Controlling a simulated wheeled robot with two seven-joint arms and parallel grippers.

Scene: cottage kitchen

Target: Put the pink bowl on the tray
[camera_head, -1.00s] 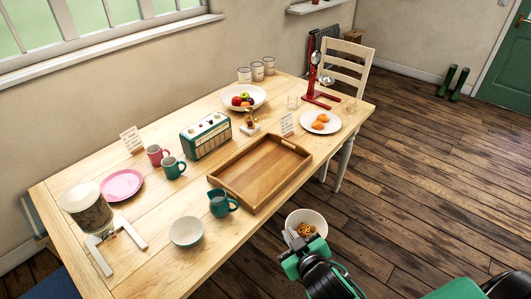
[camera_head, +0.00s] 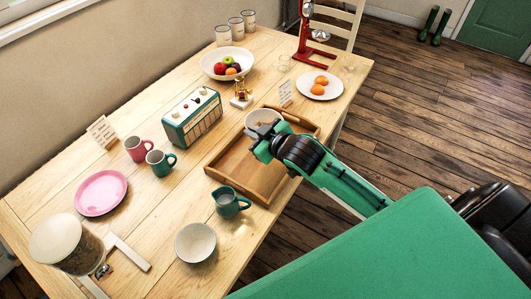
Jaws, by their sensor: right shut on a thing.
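My right gripper (camera_head: 262,146) is shut on a pale bowl (camera_head: 263,117), which looks cream rather than clearly pink. It held brown food in the earlier view; its contents are now mostly hidden by the gripper. The bowl is over the back part of the wooden tray (camera_head: 232,179); I cannot tell whether it touches the tray floor. The tray is otherwise empty and lies near the table's right edge. A second pale bowl (camera_head: 195,243), empty, stands at the table's front edge. My left gripper is not in view.
A teal jug (camera_head: 229,202) stands close to the tray's front corner. A green radio (camera_head: 192,118) stands behind the tray on the left, a plate with oranges (camera_head: 320,86) beyond its back. Mugs, a pink plate (camera_head: 101,193) and a glass jar (camera_head: 65,246) are on the left.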

